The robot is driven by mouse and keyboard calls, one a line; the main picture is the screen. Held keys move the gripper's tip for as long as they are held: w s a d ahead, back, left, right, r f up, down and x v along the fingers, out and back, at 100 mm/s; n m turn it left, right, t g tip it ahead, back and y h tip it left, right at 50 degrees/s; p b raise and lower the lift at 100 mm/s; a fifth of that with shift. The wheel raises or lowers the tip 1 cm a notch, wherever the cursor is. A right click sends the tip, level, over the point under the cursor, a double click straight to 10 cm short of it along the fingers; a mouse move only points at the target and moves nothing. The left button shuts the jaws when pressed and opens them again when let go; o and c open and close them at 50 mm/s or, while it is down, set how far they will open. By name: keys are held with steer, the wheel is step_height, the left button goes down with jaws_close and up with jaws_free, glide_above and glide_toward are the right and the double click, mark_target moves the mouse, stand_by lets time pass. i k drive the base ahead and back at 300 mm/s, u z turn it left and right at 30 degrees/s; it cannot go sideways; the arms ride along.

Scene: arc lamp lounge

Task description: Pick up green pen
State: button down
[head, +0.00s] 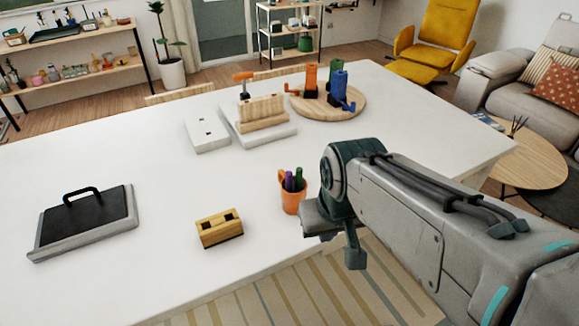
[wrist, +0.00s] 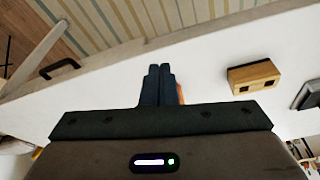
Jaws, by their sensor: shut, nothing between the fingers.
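An orange cup (head: 293,201) with a handle stands near the front edge of the white table and holds pens upright. One pen is purple (head: 289,182), and a dark green pen (head: 299,180) stands beside it at the right. My gripper (head: 355,260) is just right of the cup in the head view, apart from the pens. In the wrist view my gripper (wrist: 158,72) has its two dark fingers together with nothing between them. A sliver of the orange cup (wrist: 181,93) shows beside the fingers there; the pens are hidden.
A wooden block with dark holes (head: 219,228) stands left of the cup. A black-topped tray with a handle (head: 86,220) lies at the far left. White blocks (head: 206,131) and a round wooden board with coloured items (head: 345,105) are farther back. The table (head: 150,180) is clear between them.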

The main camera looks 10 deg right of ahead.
mark_target(299, 171)
steer(key=u, duration=1.7)
steer(key=k, duration=0.7)
steer(key=z, duration=1.25)
steer(key=i, duration=0.5)
steer(key=u, duration=0.05)
